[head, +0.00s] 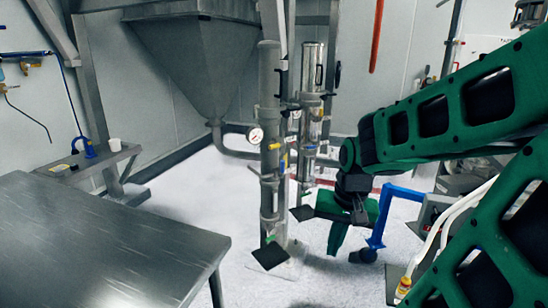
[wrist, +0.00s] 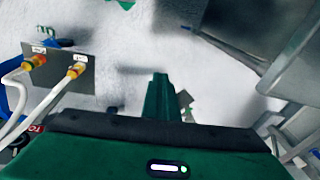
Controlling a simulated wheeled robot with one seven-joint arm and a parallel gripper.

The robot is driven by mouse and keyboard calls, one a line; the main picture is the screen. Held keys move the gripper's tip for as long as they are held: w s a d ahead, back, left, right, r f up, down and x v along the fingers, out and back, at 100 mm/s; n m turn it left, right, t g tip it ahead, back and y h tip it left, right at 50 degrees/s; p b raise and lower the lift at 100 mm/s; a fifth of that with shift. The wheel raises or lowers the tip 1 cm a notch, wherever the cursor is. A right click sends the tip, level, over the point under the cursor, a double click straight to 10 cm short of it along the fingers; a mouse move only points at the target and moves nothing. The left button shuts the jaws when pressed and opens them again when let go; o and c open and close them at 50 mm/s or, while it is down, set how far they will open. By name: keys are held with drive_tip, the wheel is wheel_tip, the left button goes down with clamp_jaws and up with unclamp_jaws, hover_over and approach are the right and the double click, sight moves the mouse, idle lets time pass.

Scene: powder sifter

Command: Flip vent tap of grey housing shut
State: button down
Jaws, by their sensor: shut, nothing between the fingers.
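The grey housing (head: 269,110) is a tall upright cylinder in the middle of the head view, with a round pressure gauge (head: 256,135) on its left side.
A shiny metal housing (head: 312,70) stands just right of the grey one. A steel table (head: 100,235) fills the lower left. A blue bent frame (head: 383,215) stands right of my gripper. A panel with white hoses (wrist: 65,70) is at left in the wrist view.

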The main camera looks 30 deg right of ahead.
sight(274, 146)
drive_tip(key=w+a+f+m+t+y, duration=0.1)
drive_tip(key=w+m+t, duration=0.3)
drive_tip(key=w, duration=0.6)
drive_tip(key=w+f+m+t+y, duration=0.2)
drive_tip(key=w+m+t, duration=0.1)
drive_tip(key=w+m, duration=0.55)
drive_tip(key=w+d+r+m+t+h, duration=0.2)
drive_tip(key=w+d+r+m+t, duration=0.5)
drive_tip(key=m, duration=0.7)
drive_tip(key=w+d+r, duration=0.1)
drive_tip(key=w+d, duration=0.1)
drive_tip(key=w, duration=0.1)
drive_tip(key=shift+w+r+t, duration=0.15)
drive_tip(key=shift+r+t, duration=0.15)
drive_tip(key=shift+r, duration=0.05)
drive_tip(key=w+r, duration=0.2)
drive_tip(key=w, duration=0.7)
drive_tip(key=shift+a+r, duration=0.2)
drive_tip(key=shift+r, duration=0.05)
